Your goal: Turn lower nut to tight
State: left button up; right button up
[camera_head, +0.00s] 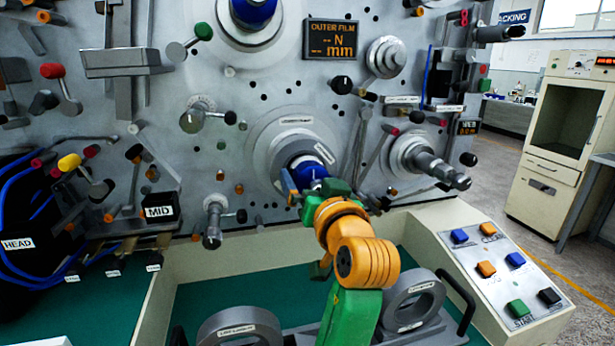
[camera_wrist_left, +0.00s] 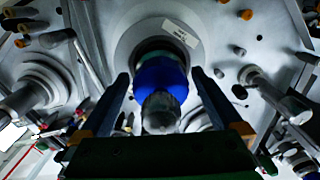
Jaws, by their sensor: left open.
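The lower nut (camera_head: 309,168) is blue and sits on the lower spindle, in front of a round grey flange (camera_head: 270,140) on the machine face. In the left wrist view the blue nut (camera_wrist_left: 160,76) is near the middle, with a grey rounded spindle end (camera_wrist_left: 160,112) toward the camera. My left gripper (camera_head: 309,184) is at the nut, its green and orange arm hiding part of the area below. In the left wrist view its two dark fingers (camera_wrist_left: 159,80) stand open, one on each side of the nut, with visible gaps. My right gripper is not in view.
An upper blue nut (camera_head: 253,12) sits above. A display reading OUTER FILM (camera_head: 331,39) is at upper right of the lower spindle. Levers and a protruding grey spindle (camera_head: 435,168) flank it. Grey rings (camera_head: 412,300) and a button panel (camera_head: 505,262) are below right.

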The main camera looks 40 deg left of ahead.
pick_arm(q)
jog(key=shift+s+d+r, duration=0.25)
jog(key=shift+s+d, duration=0.05)
jog(key=shift+d, duration=0.1)
jog(key=shift+s+d+r, duration=0.1)
jog(key=shift+s+d, duration=0.15)
jog(key=shift+c, duration=0.9)
jog(key=c, duration=1.1)
jog(key=shift+c, duration=0.2)
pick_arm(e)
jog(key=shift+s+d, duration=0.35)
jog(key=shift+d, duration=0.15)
